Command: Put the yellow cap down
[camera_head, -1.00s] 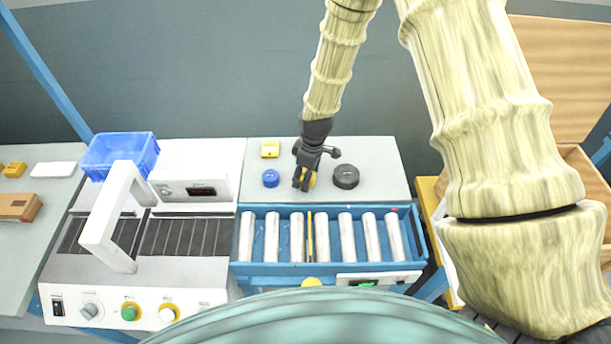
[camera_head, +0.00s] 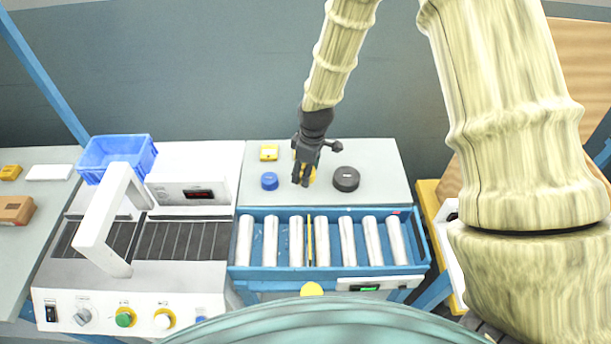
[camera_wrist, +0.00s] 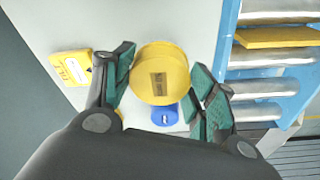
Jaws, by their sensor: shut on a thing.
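The yellow cap (camera_wrist: 160,72) is round, with a brown label on its face. It sits between the fingers of my gripper (camera_wrist: 165,88) in the wrist view. My gripper (camera_head: 303,180) is shut on it over the pale bench top, between a blue cap (camera_head: 269,181) and a black round cap (camera_head: 346,179). In the head view the yellow cap (camera_head: 312,174) is mostly hidden behind the fingers. I cannot tell how far it is above the surface. The blue cap (camera_wrist: 164,113) is partly hidden below the yellow cap in the wrist view.
A yellow box (camera_head: 269,152) lies at the back of the bench top (camera_head: 376,155). The blue-framed roller conveyor (camera_head: 270,271) runs along the front. A white machine (camera_head: 150,290) and a blue crate (camera_head: 118,158) stand left. The bench's right side is clear.

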